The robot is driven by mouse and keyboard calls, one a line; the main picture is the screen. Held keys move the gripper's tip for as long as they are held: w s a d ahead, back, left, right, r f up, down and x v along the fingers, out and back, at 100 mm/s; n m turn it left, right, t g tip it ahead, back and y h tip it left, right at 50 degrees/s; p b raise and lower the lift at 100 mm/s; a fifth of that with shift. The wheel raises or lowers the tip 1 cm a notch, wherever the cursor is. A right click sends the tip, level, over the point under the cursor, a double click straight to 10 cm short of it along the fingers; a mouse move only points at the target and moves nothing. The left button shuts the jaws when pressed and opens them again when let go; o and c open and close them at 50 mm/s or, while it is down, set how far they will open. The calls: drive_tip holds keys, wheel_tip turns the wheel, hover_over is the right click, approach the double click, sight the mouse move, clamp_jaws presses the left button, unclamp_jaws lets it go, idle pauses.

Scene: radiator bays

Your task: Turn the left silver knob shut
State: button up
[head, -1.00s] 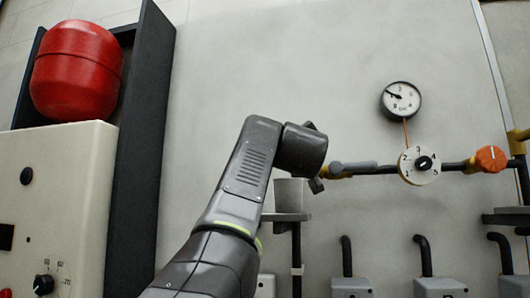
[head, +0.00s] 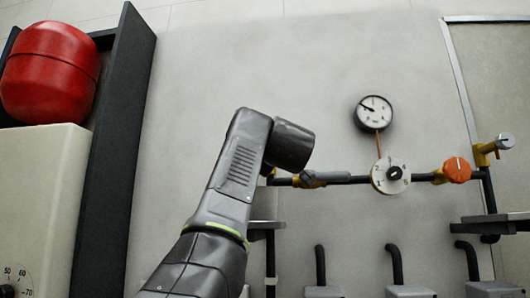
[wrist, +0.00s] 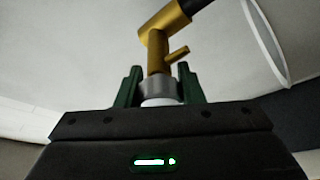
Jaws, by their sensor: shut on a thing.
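In the wrist view, my gripper (wrist: 158,84) has its two green fingers closed on a silver knob (wrist: 157,90), one on each side. The knob sits at the end of a brass valve body (wrist: 159,52) with a short side stub, joined to a dark pipe. The knob's marking cannot be seen. In the head view, my dark arm hides my gripper and the held knob; only a bit of yellow fitting (head: 270,176) shows at the pipe's left end. Another silver knob (head: 505,142) sits on a yellow valve at the far right.
Along the pipe are a grey lever (head: 309,179), a white numbered dial (head: 391,175) and an orange knob (head: 457,170). A pressure gauge (head: 374,113) hangs above. A red tank (head: 48,72) and dark panel (head: 115,150) stand left. Grey boxes with bent pipes (head: 397,266) line the bottom.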

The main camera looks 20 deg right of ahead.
drive_tip(key=o, duration=0.9)
drive_tip(key=shift+b+v, duration=2.9)
drive_tip(key=shift+v, duration=4)
drive_tip(key=shift+f, duration=0.1)
drive_tip(key=shift+w, duration=0.1)
drive_tip(key=p+x, duration=0.5)
drive_tip(key=x, duration=0.8)
drive_tip(key=shift+w+d+p, duration=0.1)
drive_tip(key=shift+w+p, duration=0.2)
drive_tip(key=shift+p, duration=0.1)
